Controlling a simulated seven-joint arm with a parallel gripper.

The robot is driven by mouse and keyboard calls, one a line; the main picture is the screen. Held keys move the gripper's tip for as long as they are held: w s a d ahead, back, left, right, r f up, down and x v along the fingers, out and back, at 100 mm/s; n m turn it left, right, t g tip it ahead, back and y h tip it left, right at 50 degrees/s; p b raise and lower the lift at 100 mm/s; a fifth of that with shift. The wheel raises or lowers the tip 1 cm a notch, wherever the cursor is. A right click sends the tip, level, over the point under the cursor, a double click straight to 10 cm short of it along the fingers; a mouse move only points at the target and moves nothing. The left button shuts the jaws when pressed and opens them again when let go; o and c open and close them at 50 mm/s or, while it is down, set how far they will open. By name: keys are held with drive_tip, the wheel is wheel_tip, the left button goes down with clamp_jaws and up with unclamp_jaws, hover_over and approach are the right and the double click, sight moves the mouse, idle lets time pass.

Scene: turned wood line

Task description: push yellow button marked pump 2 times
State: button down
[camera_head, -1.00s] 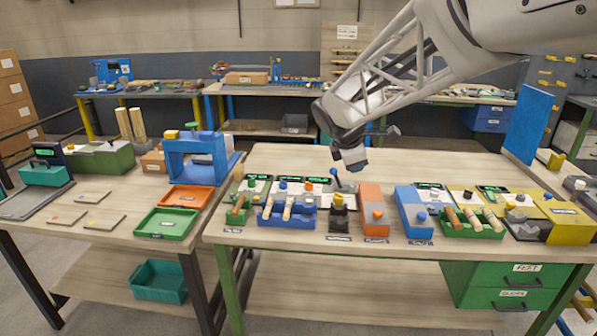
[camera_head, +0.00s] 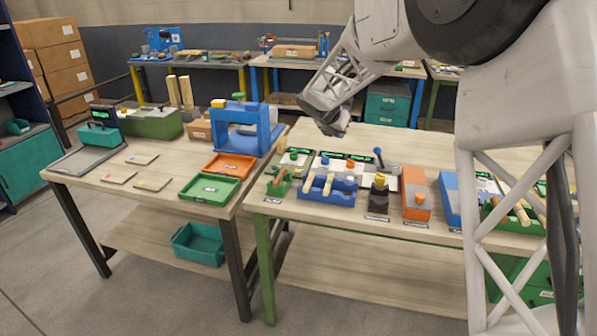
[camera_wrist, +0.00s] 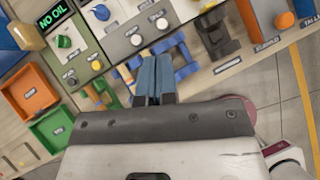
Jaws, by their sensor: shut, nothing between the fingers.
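My gripper (camera_head: 334,124) is shut and empty, held above the back left of the right-hand workbench. In the wrist view its two blue fingers (camera_wrist: 155,80) lie together over a blue rack. I cannot read a pump label on any button.
The blue rack (camera_head: 327,191) holds wooden handles. An orange box (camera_head: 416,194) stands right of the black post. A tall lever (camera_head: 378,157) rises behind. A blue press (camera_head: 243,126), an orange tray (camera_head: 231,167) and a green tray (camera_head: 209,188) are on the left bench.

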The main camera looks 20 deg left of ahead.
sight(295, 171)
drive_tip(key=w+a+f+n+t, duration=0.1)
drive_tip(key=w+a+f+n, duration=0.3)
drive_tip(key=a, duration=0.4)
drive_tip(key=w+a+f+n, duration=0.4)
drive_tip(key=a+f+n, duration=0.1)
drive_tip(key=a, duration=0.3)
drive_tip(key=shift+w+a+f+t+y, duration=0.25)
drive_tip(key=shift+w+f+t+y, duration=0.1)
drive_tip(key=shift+w+t+y, duration=0.05)
drive_tip(key=shift+f, duration=0.15)
drive_tip(key=shift+f, duration=4.3)
drive_tip(key=shift+f, duration=0.25)
drive_tip(key=shift+s+f, duration=0.15)
drive_tip(key=shift+f, duration=0.55)
drive_tip(key=shift+s+f, duration=0.15)
drive_tip(key=shift+f, duration=0.5)
drive_tip(key=shift+r, duration=0.1)
drive_tip(key=shift+a+r, duration=0.15)
drive_tip(key=shift+r, duration=0.65)
drive_tip(key=shift+w+r, duration=0.1)
drive_tip(key=shift+r, duration=0.35)
